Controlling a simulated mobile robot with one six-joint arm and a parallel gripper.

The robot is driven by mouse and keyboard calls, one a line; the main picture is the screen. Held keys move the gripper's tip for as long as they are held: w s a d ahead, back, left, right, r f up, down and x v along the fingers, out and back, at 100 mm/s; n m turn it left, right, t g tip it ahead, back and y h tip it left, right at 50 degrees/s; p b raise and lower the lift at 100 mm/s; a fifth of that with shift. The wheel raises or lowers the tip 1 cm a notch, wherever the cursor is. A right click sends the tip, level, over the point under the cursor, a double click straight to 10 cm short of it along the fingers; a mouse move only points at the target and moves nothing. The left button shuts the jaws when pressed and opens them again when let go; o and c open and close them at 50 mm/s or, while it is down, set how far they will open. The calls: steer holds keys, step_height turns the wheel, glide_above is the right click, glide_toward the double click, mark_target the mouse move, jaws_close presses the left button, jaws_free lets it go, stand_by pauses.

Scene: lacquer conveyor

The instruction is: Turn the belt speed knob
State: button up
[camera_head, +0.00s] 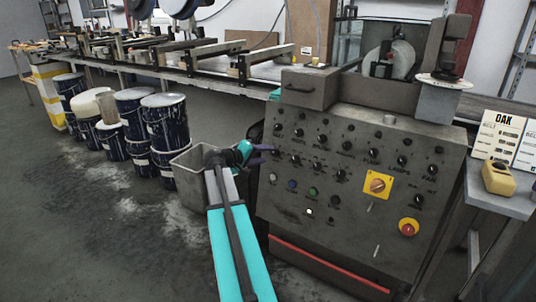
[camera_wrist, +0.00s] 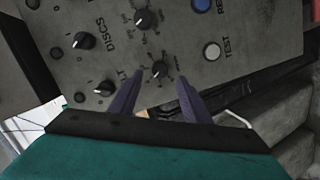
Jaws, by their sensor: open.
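A grey control panel (camera_head: 345,215) with several black knobs stands right of my gripper (camera_head: 268,151). In the wrist view my gripper (camera_wrist: 155,92) is open and empty, its two purple fingers pointing at the panel. A small black knob (camera_wrist: 159,69) with a printed scale lies just beyond the fingertips, roughly between them. Another knob (camera_wrist: 104,88) is left of the left finger. A label ending in "LT" sits between these two knobs, partly hidden by that finger; I cannot tell which it names. Contact with the panel cannot be made out.
A knob (camera_wrist: 83,40) by "DISCS" and another knob (camera_wrist: 143,18) are close by. A white TEST button (camera_wrist: 212,51) and a blue button (camera_wrist: 205,4) are to the right. A grey bin (camera_head: 187,178) stands below my arm. A red stop button (camera_head: 408,228) is on the panel's right.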

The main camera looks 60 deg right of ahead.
steer(key=p+v, duration=0.1)
steer(key=v, duration=0.9)
steer(key=shift+p, duration=0.3)
